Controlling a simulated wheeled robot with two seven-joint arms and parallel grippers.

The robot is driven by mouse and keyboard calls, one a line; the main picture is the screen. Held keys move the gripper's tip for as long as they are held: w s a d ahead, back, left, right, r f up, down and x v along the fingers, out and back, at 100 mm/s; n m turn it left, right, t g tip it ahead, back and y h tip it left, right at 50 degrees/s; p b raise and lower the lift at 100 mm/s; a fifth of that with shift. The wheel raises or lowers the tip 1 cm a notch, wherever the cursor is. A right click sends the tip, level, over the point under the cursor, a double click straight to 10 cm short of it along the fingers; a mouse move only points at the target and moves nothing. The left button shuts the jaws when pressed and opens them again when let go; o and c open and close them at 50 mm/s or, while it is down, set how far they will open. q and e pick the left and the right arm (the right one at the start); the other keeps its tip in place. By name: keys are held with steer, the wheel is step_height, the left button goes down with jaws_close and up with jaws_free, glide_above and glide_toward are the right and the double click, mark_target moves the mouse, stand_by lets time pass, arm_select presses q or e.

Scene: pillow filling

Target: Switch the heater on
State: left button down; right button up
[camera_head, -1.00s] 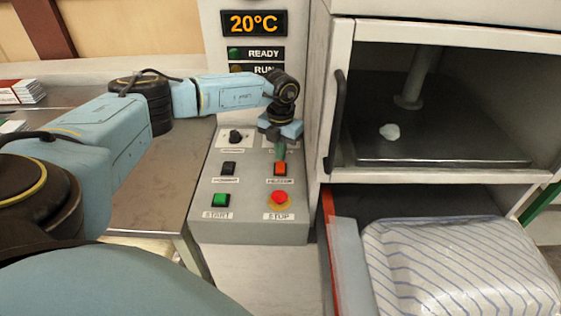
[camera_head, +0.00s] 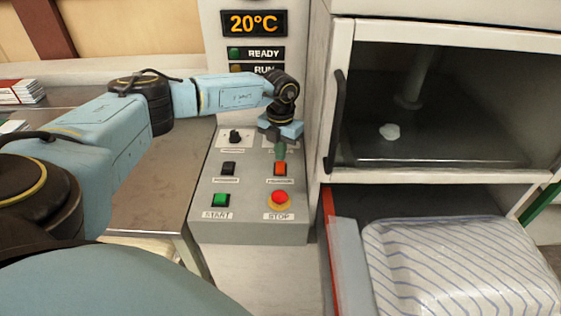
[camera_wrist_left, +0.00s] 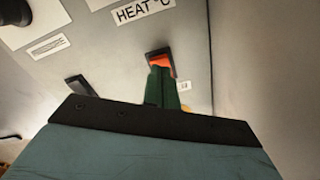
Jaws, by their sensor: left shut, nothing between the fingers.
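The orange-red rocker switch (camera_head: 280,169) sits on the grey control panel (camera_head: 250,232), above the red stop button. A small label below it is too blurred to read, so I cannot tell for sure that it is the heater's. My left gripper (camera_head: 280,153) points down just behind this switch, its green fingers shut and empty. In the left wrist view the fingertips (camera_wrist_left: 161,73) overlap the near edge of the orange-red rocker (camera_wrist_left: 160,61); I cannot tell whether they touch it. My right gripper is not in view.
A black rocker (camera_head: 228,168), a green start button (camera_head: 220,200), a red stop button (camera_head: 279,198) and a black knob (camera_head: 235,136) share the panel. The display (camera_head: 254,23) reads 20°C.

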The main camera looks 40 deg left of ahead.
mark_target(280, 164)
arm_select(q)
steer(key=shift+f+b, duration=0.55)
steer(key=shift+f, duration=0.45)
stand_by(0.8)
step_height(280, 164, up, 2)
steer(key=shift+p, duration=0.9)
step_height(280, 164, up, 5)
steer(key=p, duration=0.4)
steer(key=shift+r+p, duration=0.1)
steer(key=shift+p, duration=0.2)
steer(key=shift+s, duration=0.1)
